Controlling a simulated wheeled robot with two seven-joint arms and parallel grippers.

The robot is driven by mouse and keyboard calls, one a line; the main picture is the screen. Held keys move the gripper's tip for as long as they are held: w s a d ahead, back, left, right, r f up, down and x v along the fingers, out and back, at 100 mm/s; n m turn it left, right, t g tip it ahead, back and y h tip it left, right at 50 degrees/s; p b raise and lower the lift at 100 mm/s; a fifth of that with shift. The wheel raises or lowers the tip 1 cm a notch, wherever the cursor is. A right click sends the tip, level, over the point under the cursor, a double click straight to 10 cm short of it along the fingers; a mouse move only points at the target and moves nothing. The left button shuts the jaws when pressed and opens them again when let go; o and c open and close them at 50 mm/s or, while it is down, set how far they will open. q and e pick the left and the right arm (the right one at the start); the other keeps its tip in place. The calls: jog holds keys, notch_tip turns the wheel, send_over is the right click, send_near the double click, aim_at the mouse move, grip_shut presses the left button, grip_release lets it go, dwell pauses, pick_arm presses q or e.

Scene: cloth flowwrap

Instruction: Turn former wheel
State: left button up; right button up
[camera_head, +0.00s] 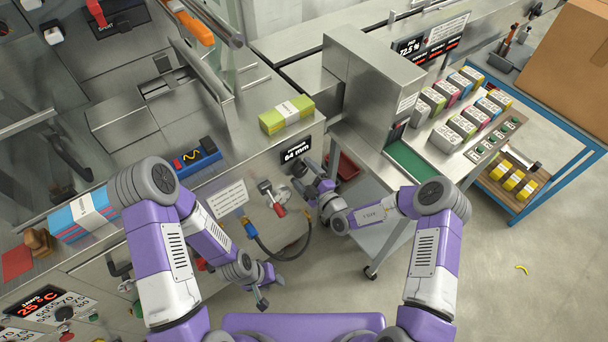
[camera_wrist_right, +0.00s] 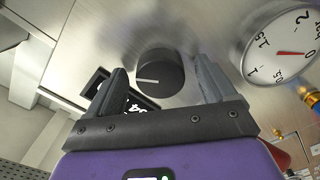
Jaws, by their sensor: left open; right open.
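The former wheel (camera_wrist_right: 160,72) is a round black knob with a white pointer line, set on a grey metal panel. My right gripper (camera_wrist_right: 160,64) is open, with one finger to each side of the knob in the right wrist view. Whether the fingers touch it I cannot tell. In the head view my right gripper (camera_head: 309,186) is at the machine's front panel, just below the display (camera_head: 296,150) reading 84 mm. The wheel is largely hidden there by the gripper. My left gripper (camera_head: 264,289) is open and empty, low in front of the machine.
A pressure gauge (camera_wrist_right: 284,48) with a red needle is beside the wheel; a red-handled valve (camera_head: 279,208) and a dark hose (camera_head: 283,256) are close by. A yellow-green packet (camera_head: 287,115) lies on the machine top. A steel cart with a green belt (camera_head: 411,162) stands right.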

jog(key=shift+c, duration=0.5)
jog(key=c, duration=1)
jog(key=shift+o, duration=0.2)
jog(key=shift+p, duration=0.3)
